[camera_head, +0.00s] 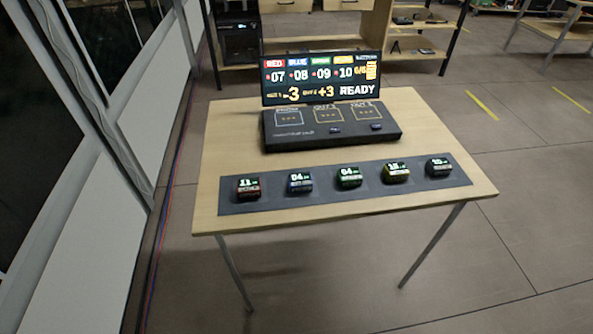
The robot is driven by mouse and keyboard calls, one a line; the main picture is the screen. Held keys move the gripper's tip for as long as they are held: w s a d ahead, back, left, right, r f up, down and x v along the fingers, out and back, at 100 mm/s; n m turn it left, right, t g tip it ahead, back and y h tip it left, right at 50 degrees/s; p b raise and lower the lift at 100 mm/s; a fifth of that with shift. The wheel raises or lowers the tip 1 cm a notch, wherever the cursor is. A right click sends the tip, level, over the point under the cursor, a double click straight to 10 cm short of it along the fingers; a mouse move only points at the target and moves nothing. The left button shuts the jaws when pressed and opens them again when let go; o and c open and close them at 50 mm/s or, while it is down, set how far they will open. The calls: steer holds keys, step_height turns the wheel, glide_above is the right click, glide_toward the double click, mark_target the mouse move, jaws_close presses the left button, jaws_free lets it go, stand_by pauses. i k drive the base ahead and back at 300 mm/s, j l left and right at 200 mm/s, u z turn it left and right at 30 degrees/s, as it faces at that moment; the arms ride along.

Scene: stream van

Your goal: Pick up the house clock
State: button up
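Several small dark clock-like blocks with lit digits stand in a row on a dark mat (330,199) along the near side of a wooden table. From left to right they are a red-trimmed one (248,187), a blue one (299,182), a green one (348,177), a yellow one (396,172) and a dark one with pale grey trim (438,166). Their small labels are too small to read, so I cannot tell for certain which is the house clock. My gripper is not in view.
Behind the row, a dark console (330,126) with marked pads stands on the table (225,150), below a display (321,78) reading "READY". Wooden shelves (330,42) stand behind. A white wall panel (95,250) runs along the left. Floor in front and right is clear.

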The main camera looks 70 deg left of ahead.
mark_target(439, 166)
steer(key=u, duration=1.8)
steer(key=z, duration=0.5)
steer(key=i+z, duration=0.25)
steer(key=i+j+z, duration=0.15)
steer(key=i+z, duration=0.15)
steer(key=i, duration=0.15)
